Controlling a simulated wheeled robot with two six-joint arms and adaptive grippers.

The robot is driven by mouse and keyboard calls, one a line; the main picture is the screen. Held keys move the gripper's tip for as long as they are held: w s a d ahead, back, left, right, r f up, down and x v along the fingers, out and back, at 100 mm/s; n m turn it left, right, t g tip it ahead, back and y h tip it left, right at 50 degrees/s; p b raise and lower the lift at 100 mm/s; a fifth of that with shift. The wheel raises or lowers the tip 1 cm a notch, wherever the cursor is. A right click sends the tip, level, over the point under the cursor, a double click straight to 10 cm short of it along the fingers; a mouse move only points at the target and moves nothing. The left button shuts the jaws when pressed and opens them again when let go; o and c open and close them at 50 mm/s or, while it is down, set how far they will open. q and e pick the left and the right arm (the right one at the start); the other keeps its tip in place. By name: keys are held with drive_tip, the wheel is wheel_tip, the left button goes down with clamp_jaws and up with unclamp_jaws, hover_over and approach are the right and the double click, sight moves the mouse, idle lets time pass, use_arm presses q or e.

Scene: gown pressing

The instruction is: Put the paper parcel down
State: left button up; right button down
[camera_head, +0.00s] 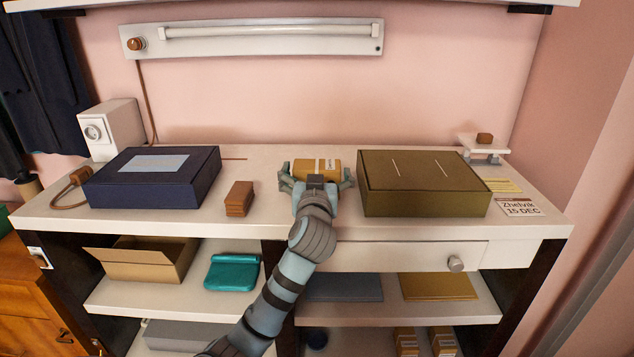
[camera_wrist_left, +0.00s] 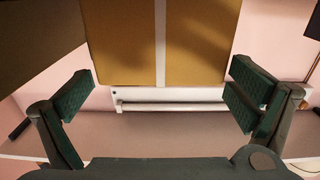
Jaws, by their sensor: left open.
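The paper parcel (camera_head: 317,165) is a small tan box with a white band and a label. It is at the middle of the white counter, between a brown block and an olive box, and appears to rest on the top. My left gripper (camera_head: 317,178) reaches it from the front, with its fingers spread to either side. In the left wrist view, the parcel (camera_wrist_left: 200,40) fills the upper middle, and the open fingers of the gripper (camera_wrist_left: 163,92) stand apart from its sides. The parcel's underside is hidden in the head view. My right gripper is out of view.
The olive box (camera_head: 424,184) stands close on the parcel's right. The brown block (camera_head: 239,198) and a navy box (camera_head: 190,190) are to the left. A date card (camera_head: 519,207) and a small stand (camera_head: 483,145) are at the right end. A drawer (camera_head: 400,256) lies below the counter (camera_head: 270,218).

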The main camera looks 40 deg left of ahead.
use_arm(q)
drive_tip(key=v, duration=1.1)
drive_tip(key=shift+s, duration=0.2)
drive_tip(key=shift+d, duration=0.1)
